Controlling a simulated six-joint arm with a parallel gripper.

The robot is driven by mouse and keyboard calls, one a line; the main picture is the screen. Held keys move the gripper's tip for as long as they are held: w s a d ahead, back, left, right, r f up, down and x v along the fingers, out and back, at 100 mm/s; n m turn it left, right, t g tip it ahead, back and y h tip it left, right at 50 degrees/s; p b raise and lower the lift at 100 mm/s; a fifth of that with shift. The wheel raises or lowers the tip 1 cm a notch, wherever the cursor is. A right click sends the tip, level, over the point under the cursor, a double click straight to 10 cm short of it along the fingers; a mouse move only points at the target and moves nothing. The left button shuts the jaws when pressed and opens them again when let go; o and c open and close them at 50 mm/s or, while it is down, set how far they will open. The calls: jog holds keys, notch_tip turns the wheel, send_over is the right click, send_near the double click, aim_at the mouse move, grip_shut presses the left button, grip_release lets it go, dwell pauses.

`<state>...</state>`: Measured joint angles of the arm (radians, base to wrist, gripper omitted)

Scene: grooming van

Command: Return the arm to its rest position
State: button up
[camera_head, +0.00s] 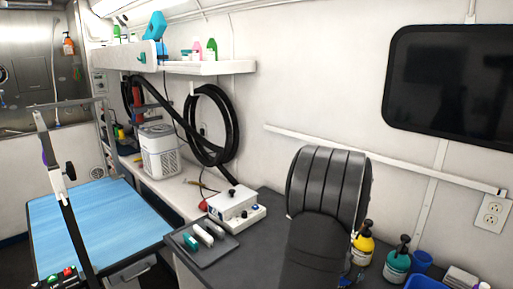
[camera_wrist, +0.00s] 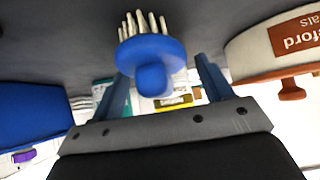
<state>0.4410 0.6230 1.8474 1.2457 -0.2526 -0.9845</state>
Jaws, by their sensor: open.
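In the wrist view my gripper (camera_wrist: 163,68) shows as two dark blue-grey fingers spread apart on a grey mount. A blue brush (camera_wrist: 150,50) with pale bristles shows between and beyond the fingertips. The bristles point toward the dark grey surface at the top of this view. I see no finger closed on the brush, and I cannot tell how far off it is. In the head view a large dark ribbed shape, apparently part of my arm, rises over the counter at lower centre. My gripper is not visible there.
In the head view, yellow (camera_head: 361,243) and teal (camera_head: 397,261) pump bottles and a blue container (camera_head: 422,262) stand right. A tray (camera_head: 203,244) and white device (camera_head: 234,205) are left, beyond them a blue table (camera_head: 105,225). A shelf (camera_head: 215,67) overhangs. The wrist view shows a labelled container (camera_wrist: 250,52).

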jog(key=v, duration=1.2)
jog(key=x, duration=1.2)
jog(key=shift+f, duration=0.15)
jog(key=shift+r, duration=2.2)
jog(key=s+d+r, duration=0.3)
jog(key=s+r, duration=0.3)
jog(key=s, duration=0.3)
jog(key=shift+s+r, duration=0.15)
jog(key=shift+r, duration=0.1)
jog(key=shift+d, duration=0.1)
